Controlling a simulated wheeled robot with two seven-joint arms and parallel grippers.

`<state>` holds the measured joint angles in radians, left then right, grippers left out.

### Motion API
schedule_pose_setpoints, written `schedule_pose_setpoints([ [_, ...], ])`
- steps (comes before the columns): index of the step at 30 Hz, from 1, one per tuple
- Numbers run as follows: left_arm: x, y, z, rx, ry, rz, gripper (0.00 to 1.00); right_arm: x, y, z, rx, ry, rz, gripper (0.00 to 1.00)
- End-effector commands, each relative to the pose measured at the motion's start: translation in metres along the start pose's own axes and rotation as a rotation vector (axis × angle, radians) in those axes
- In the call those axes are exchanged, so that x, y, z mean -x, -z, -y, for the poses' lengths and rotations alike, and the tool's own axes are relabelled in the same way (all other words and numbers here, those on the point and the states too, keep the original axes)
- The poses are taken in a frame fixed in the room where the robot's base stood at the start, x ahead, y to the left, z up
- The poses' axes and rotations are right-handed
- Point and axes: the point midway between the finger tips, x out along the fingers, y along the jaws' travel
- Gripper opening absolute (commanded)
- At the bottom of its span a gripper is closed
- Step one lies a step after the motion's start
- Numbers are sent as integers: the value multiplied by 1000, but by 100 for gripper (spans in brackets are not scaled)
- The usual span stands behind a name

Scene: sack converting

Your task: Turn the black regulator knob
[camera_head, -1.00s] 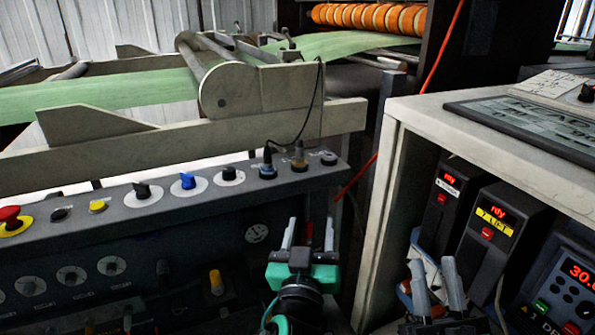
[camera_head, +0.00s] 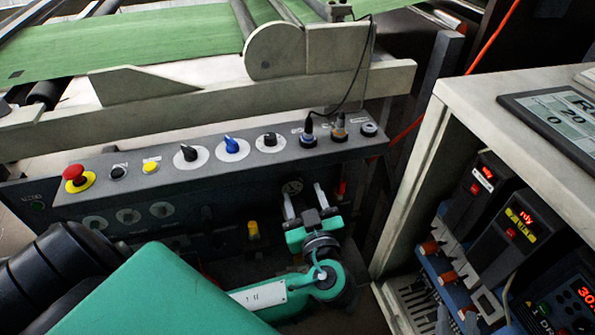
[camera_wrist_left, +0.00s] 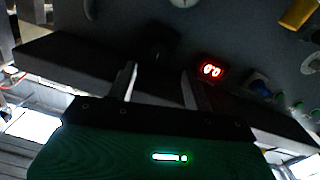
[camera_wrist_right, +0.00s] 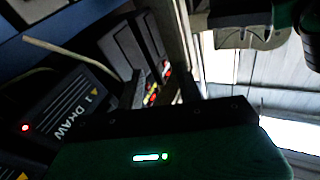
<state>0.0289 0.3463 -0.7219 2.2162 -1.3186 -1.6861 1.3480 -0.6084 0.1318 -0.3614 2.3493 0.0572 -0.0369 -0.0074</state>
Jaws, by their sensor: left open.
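My left gripper (camera_head: 305,200) is open and empty, in front of the dark lower panel beneath the sloped console. Its two fingers show apart in the left wrist view (camera_wrist_left: 158,75), pointing at the panel. A dim dark knob-like shape (camera_wrist_left: 158,50) lies ahead between the fingers, apart from them; it is too dark to identify surely as the black regulator knob. A yellow knob (camera_head: 253,231) is left of the gripper.
The sloped console (camera_head: 120,200) carries a red mushroom button (camera_head: 75,174), black selectors (camera_head: 187,153) and a blue selector (camera_head: 232,146) above the gripper. A pale cabinet (camera_head: 425,165) with drive units (camera_head: 475,190) stands to the right.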

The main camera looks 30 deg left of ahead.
Motion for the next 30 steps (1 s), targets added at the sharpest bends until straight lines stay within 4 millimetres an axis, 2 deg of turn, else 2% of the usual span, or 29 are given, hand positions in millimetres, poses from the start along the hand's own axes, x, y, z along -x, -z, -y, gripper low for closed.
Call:
schedule_pose_setpoints([
  [1,-12,0,0,-1,0,-6,51,-1,2,-1,3,0,-16,36],
  [6,-46,0,0,-2,-1,-5,51,-4,13,-3,11,-1,-72,36],
  [12,-72,0,0,-1,-1,-2,51,-5,22,-4,17,-1,-117,36],
  [17,-80,0,0,0,-1,0,51,-5,24,-5,20,-2,-129,36],
  [24,-81,0,0,0,-1,1,51,-6,26,-5,21,-2,-137,36],
  [25,-81,0,0,0,-1,1,49,-6,26,-5,21,-2,-137,36],
  [30,-81,0,0,0,-1,1,16,-6,26,-5,21,-2,-136,36],
])
